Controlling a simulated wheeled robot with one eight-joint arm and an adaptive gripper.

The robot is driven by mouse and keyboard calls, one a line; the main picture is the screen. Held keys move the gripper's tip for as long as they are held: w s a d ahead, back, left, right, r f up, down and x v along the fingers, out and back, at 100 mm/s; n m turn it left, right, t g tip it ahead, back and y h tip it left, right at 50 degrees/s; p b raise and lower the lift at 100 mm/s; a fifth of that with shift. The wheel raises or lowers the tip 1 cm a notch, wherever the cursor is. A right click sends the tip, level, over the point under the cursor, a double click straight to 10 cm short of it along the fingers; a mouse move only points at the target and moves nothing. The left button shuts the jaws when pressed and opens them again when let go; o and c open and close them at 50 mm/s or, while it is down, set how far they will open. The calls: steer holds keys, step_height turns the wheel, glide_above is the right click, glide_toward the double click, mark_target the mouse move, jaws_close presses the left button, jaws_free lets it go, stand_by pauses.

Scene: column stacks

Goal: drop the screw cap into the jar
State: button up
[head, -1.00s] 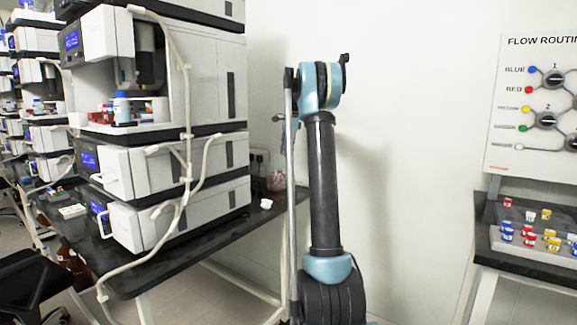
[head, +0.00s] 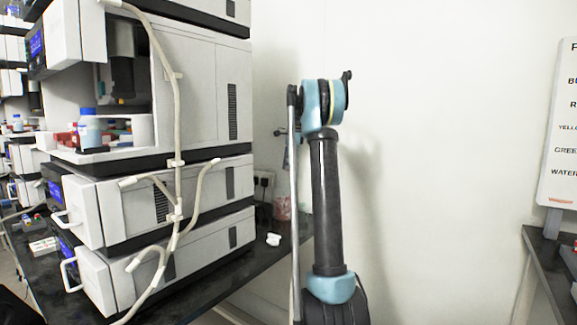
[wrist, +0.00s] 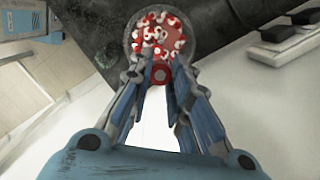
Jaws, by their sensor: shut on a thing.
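My gripper (wrist: 161,82) is shut on a red screw cap (wrist: 161,73) with a pale ring in its middle, held between the fingertips in the wrist view. Just beyond the fingertips is the round, clear jar (wrist: 134,38), with several red and white caps inside. The cap shows at the jar's near edge in the picture; its height above the rim cannot be told. In the head view the jar (head: 282,208) stands at the back of the dark bench, partly behind my arm. The gripper is mostly hidden by the arm there.
Stacked white instruments (head: 160,195) fill the left of the bench (head: 215,290). A small white item (head: 273,239) lies near the jar. A second dark table (head: 553,265) and a white sign (head: 560,130) are at the right edge.

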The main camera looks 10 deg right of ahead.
steer(key=shift+f, duration=2.35)
steer(key=o, duration=0.7)
step_height(320, 180, up, 12)
steer(key=d, duration=0.1)
steer(key=shift+d+f, duration=0.15)
steer(key=shift+d, duration=0.2)
